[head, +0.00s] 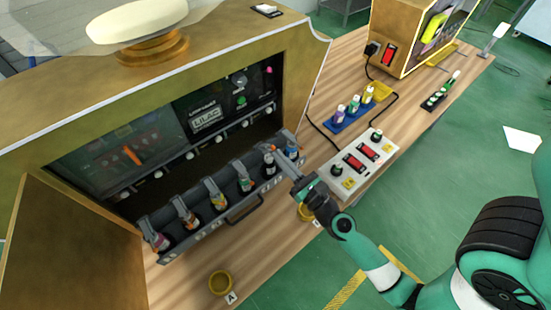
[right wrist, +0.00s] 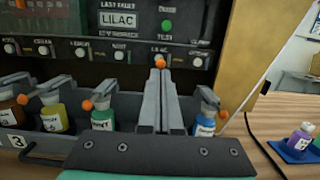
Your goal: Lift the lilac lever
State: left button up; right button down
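A row of grey levers with orange tips stands over small bottles in the dark dispenser tray (head: 180,252). My right gripper (head: 287,158) is at the right end of this row. In the right wrist view its grey fingers (right wrist: 160,85) point at the machine and lie close together. An orange knob (right wrist: 160,62) shows at their tips, below the lilac label on the panel. The fingers hide most of the lever there, so a firm hold cannot be made out. A green bottle (right wrist: 103,118) stands left of the fingers and a blue bottle (right wrist: 205,123) right. My left gripper is not in view.
The machine's display (head: 206,118) reads LILAC. A white control box (head: 357,160) with red switches and a blue tray (head: 352,113) of bottles stand to the right. Two yellow rings lie on the table; one ring (head: 220,282) is near the front edge beside label A.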

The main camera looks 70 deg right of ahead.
jog(key=shift+w+d+r+p, duration=0.2)
jog(key=shift+w+r+p, duration=0.2)
jog(key=shift+r+p, duration=0.35)
jog(key=shift+f, duration=0.1)
dwell(0.4)
jog(key=r+b+v, duration=0.1)
jog(key=b+v, duration=0.1)
jog(key=v, duration=0.7)
jog(key=shift+r+b, duration=0.35)
jog(key=shift+r, duration=0.15)
